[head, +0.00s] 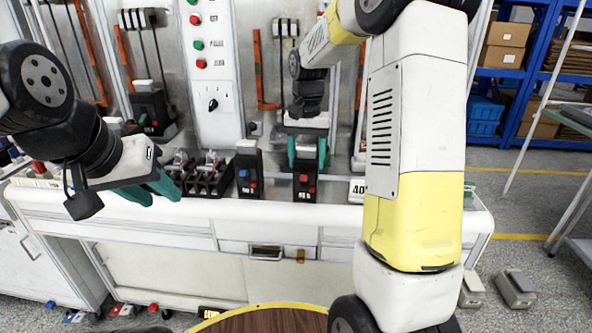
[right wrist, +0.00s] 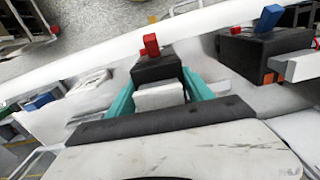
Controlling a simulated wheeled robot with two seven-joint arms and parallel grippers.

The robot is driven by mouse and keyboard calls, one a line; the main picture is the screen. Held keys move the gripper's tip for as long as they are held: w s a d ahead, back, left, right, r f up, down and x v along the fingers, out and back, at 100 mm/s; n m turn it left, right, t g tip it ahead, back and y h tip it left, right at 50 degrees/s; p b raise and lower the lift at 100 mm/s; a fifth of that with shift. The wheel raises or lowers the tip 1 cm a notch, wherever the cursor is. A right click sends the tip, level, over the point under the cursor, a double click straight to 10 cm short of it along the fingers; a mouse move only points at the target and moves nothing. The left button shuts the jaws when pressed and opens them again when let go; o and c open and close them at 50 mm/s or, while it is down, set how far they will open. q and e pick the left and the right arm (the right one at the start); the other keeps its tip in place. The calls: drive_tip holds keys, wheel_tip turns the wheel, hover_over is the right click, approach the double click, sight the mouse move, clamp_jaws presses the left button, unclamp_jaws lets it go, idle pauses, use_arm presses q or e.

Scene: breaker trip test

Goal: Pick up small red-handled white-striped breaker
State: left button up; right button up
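A small black breaker with a red handle (head: 304,181) stands on the white bench near its front edge. It also shows in the right wrist view (right wrist: 157,68), with a pale patch on the side facing the camera. My right gripper (head: 306,153) is at this breaker, with one teal finger along each side. The fingers lie close to its sides, but I cannot tell whether they press on it. My left gripper (head: 152,190) is empty at the bench's front left, its two teal fingers apart.
A black breaker with a blue handle (head: 248,172) stands just left of the red-handled one. Black units with levers (head: 207,178) are further left. A white number card (head: 357,189) is to the right. The upright panel (head: 212,75) rises behind the bench.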

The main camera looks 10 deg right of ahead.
sight(307, 145)
clamp_jaws()
drive_tip(key=shift+r, duration=0.1)
drive_tip(key=shift+r, duration=0.45)
wheel_tip(307, 145, up, 3)
drive_tip(key=shift+s+f, duration=0.1)
drive_tip(key=s+a, duration=0.2)
drive_tip(key=s, duration=0.5)
drive_tip(key=s+a+r, duration=0.1)
drive_tip(key=s+a, duration=0.2)
drive_tip(key=s, duration=0.5)
drive_tip(key=shift+a, duration=0.2)
drive_tip(key=shift+r, duration=0.1)
